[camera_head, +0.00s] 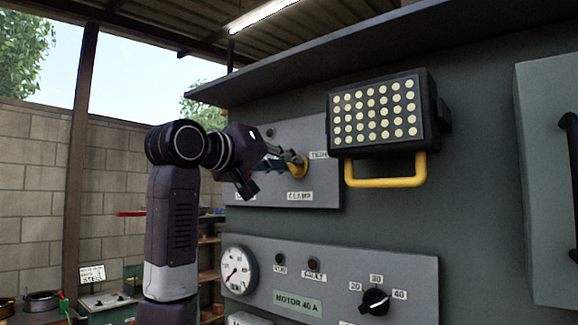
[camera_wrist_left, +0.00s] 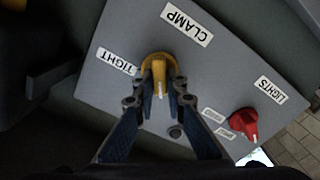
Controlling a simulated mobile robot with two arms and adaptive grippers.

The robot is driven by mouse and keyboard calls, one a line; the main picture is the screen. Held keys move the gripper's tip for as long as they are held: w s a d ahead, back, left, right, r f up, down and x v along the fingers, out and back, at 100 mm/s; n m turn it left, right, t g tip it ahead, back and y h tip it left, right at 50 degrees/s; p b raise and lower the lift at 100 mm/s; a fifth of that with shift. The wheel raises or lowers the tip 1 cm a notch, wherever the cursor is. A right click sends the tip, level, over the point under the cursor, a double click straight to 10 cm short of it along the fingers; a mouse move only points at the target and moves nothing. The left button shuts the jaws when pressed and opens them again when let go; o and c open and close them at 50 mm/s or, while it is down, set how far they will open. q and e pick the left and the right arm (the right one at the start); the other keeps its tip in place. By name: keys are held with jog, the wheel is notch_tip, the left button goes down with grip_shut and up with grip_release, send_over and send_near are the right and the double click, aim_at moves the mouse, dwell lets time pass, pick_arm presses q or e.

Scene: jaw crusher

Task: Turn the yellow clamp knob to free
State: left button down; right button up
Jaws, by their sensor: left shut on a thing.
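The yellow clamp knob (camera_head: 299,165) is on the grey upper panel (camera_head: 318,195), above the CLAMP label (camera_head: 300,196). My left gripper (camera_head: 292,163) reaches it from the left in the head view. In the left wrist view, the knob (camera_wrist_left: 158,72) sits between the fingertips of my left gripper (camera_wrist_left: 159,85), which are shut on its grip bar. The white pointer mark on the knob faces the bottom of that view. The TIGHT label (camera_wrist_left: 117,61) is to the left of the knob there. The fingers partly hide the knob in the head view. My right gripper is not in view.
A red LIGHTS knob (camera_wrist_left: 243,122) is on the same panel. A lamp with a yellow handle (camera_head: 386,171) juts out right of the clamp panel. Below are a gauge (camera_head: 238,272) and a black MOTOR dial (camera_head: 375,301).

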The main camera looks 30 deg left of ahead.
pick_arm(q)
jog(key=n+b, duration=0.1)
jog(key=n, duration=0.4)
jog(key=shift+a, duration=0.15)
dwell(0.3)
jog(key=c, duration=2)
grip_release()
jog(key=shift+a+f, duration=0.1)
jog(key=shift+o, duration=0.2)
jog(key=s, duration=1.2)
jog(key=shift+a, duration=0.45)
